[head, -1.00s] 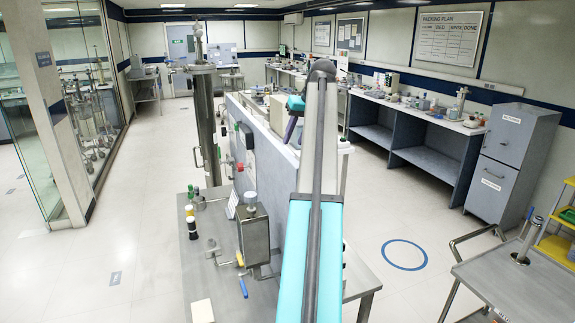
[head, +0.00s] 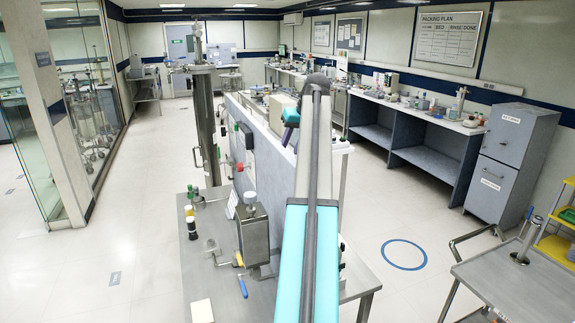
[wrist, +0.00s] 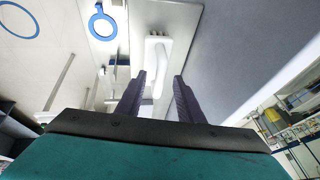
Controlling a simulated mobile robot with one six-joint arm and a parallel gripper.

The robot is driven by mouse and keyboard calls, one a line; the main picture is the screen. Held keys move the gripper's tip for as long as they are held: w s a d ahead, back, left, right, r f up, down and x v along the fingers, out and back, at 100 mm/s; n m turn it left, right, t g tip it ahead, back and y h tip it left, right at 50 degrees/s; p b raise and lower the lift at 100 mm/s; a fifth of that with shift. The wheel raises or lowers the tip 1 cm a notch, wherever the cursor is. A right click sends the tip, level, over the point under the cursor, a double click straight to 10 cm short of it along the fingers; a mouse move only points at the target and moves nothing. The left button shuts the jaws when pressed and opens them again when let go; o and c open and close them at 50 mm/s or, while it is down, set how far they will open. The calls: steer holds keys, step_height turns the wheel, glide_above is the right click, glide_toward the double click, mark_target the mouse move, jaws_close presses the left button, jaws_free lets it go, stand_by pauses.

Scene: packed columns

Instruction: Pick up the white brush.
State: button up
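In the wrist view a white object (wrist: 157,52), which looks like the white brush, lies against a pale surface, with its narrow end pointing toward my gripper (wrist: 159,76). My gripper's two dark fingers are apart, one on each side of that narrow end. I see no clear contact. In the head view my gripper (head: 287,138) shows small beside the grey panel, partly covered by my arm. I cannot make out the white brush there.
A blue ring-shaped thing (wrist: 103,23) is near the white object. A grey panel (head: 272,150) rises beside my arm. A steel bench (head: 215,265) carries a metal box (head: 253,235), dark bottles and valves. Floor is open at left.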

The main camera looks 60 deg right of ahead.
jaws_close()
steer(key=shift+r, duration=0.1)
steer(key=shift+r, duration=1.7)
steer(key=shift+s+a, duration=0.4)
steer(key=shift+s, duration=0.2)
steer(key=s+a+r, duration=0.1)
steer(key=s+a, duration=0.5)
steer(key=s, duration=0.7)
steer(key=shift+a+r, duration=0.2)
steer(key=shift+a, duration=0.2)
steer(key=c, duration=0.7)
jaws_free()
jaws_close()
steer(key=shift+a, duration=0.1)
